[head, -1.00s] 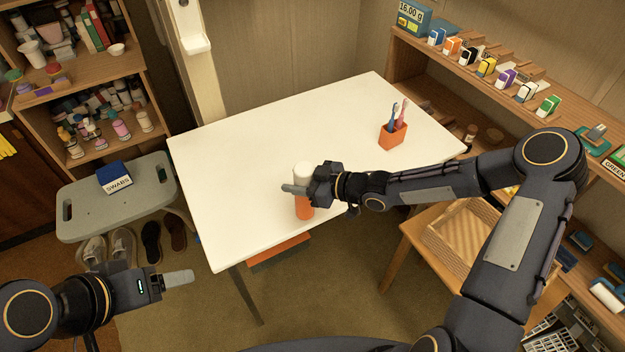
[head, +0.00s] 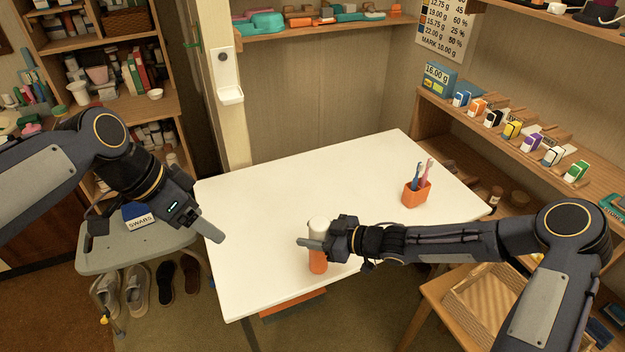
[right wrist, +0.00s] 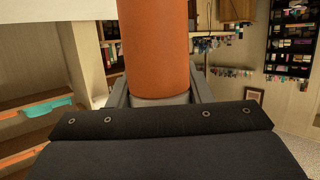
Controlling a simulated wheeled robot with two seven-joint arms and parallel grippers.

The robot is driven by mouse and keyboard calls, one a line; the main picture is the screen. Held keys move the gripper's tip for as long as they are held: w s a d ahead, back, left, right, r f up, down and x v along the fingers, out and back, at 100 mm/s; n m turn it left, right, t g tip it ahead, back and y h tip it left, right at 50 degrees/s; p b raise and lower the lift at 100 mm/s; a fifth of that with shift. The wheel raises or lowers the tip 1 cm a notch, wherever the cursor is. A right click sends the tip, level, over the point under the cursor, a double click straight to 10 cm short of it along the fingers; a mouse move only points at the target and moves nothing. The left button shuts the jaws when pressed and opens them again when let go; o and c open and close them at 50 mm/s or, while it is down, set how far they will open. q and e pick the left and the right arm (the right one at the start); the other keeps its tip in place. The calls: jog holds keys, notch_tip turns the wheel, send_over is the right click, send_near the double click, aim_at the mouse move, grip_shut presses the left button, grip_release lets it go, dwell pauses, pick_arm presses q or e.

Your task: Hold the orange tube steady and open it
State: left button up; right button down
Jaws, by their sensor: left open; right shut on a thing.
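The orange tube (head: 318,262) stands upright near the front edge of the white table (head: 270,200), with a white cap (head: 317,223) on top. My right gripper (head: 318,243) is shut around the tube's upper part, just below the cap. The right wrist view shows the orange body (right wrist: 153,45) between the fingers, with a pale band near the palm. My left gripper (head: 212,230) is open and empty, left of the tube near the table's left edge, apart from the tube. The gap between its fingers is hard to see from the head.
An orange cup (head: 415,195) with toothbrushes stands at the table's right. A grey stool (head: 140,250) with a blue swabs box (head: 138,213) is at the left. Shelves with small boxes (head: 512,129) line the right. The table's middle is clear.

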pick_arm(q)
jog(key=w+d+m+g+y, duration=0.1)
jog(key=w+d+m+g, duration=0.1)
jog(key=w+d+m, duration=0.5)
jog(key=m+y, duration=0.2)
jog(key=m, duration=0.5)
send_near(320, 221)
jog(key=shift+g, duration=0.4)
jog(key=f, duration=0.3)
jog(key=d+f, duration=0.1)
jog(key=f, duration=0.5)
jog(key=shift+d+f, duration=0.3)
jog(key=shift+f, duration=0.05)
jog(key=c, duration=1.2)
jog(key=shift+o, duration=0.3)
jog(key=shift+a+n+t, duration=0.1)
jog(key=shift+n+t, duration=0.2)
jog(key=shift+n, duration=1.5)
jog(key=o, duration=1.1)
jog(key=shift+r, duration=0.1)
